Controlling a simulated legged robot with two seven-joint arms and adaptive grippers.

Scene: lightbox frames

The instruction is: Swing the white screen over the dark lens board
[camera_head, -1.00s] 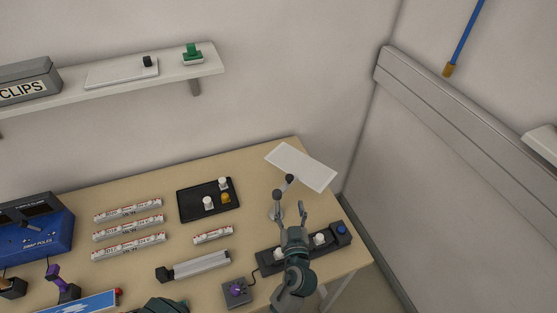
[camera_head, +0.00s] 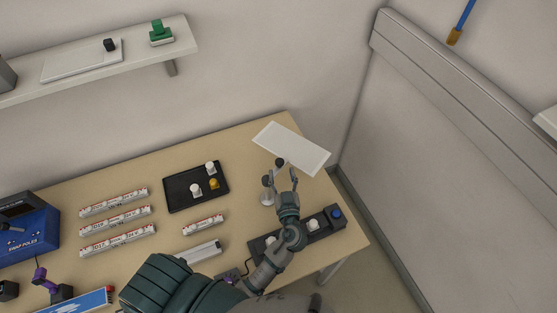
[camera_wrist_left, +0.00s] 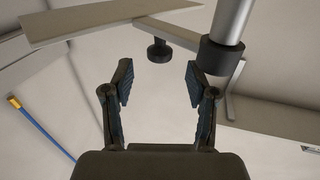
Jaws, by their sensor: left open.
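The white screen (camera_head: 292,148) is a flat tilted panel on a small stand (camera_head: 267,199) at the right end of the table, with a dark knob (camera_head: 280,162) near its lower edge. A black board (camera_head: 180,204) with two white pieces and a yellow one lies to its left, and a long dark bar (camera_head: 327,228) with white pieces and a blue button lies nearer; I cannot tell which is the lens board. My left gripper (camera_head: 281,176) is open and empty just below the screen. In the wrist view a dark round knob (camera_wrist_left: 159,51) shows beyond the open fingers (camera_wrist_left: 158,85), apart from them. My right gripper is out of view.
Several red-and-white sticks (camera_head: 117,220) lie on the left of the table (camera_head: 120,180), near a blue box (camera_head: 35,240). A grey bar (camera_head: 202,252) lies near the front. A wall shelf (camera_head: 120,70) hangs behind. A grey rail (camera_head: 450,80) runs along the right wall.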

